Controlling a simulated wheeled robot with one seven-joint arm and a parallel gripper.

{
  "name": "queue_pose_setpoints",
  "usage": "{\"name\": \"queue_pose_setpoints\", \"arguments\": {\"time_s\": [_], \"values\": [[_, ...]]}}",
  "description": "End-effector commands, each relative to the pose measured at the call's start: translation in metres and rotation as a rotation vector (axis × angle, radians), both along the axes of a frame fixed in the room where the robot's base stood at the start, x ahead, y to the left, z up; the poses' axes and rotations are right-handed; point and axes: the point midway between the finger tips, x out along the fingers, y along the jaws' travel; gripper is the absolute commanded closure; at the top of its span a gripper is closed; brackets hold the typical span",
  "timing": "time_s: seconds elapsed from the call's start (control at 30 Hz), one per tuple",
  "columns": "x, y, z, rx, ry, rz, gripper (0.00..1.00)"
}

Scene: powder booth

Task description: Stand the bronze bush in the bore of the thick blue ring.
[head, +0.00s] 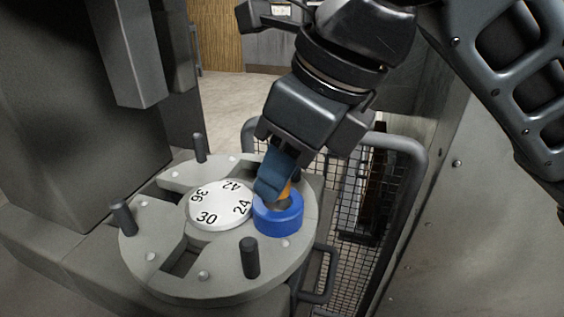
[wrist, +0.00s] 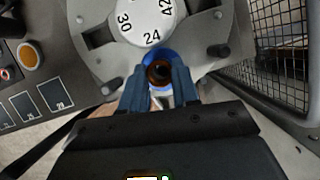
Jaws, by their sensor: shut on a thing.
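The thick blue ring (head: 278,220) lies flat on the round grey plate, right of the white numbered dial. My gripper (head: 277,180) has blue fingers and is shut on the bronze bush (head: 286,193). The fingers hide most of the bush in the head view. In the wrist view the bush (wrist: 159,73) shows end-on as a dark-bored round between the fingertips, with part of the blue ring (wrist: 152,56) behind it. The bush is over the ring's bore, near its top. I cannot tell whether its lower end is inside the bore.
The round plate (head: 180,275) carries several upright dark pegs, one (head: 250,258) close in front of the ring. The white dial (head: 219,206) sits beside the ring. A wire-mesh guard (head: 340,215) with a tubular rail stands to the right. A control panel (wrist: 35,85) is at left in the wrist view.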

Motion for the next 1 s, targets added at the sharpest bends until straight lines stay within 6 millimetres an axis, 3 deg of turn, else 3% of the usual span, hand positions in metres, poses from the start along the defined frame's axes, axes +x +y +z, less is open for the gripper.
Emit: {"name": "queue_pose_setpoints", "arguments": {"time_s": [1.0], "values": [[-0.0005,-0.0011,-0.0091,0.000,0.000,0.000,1.00]]}}
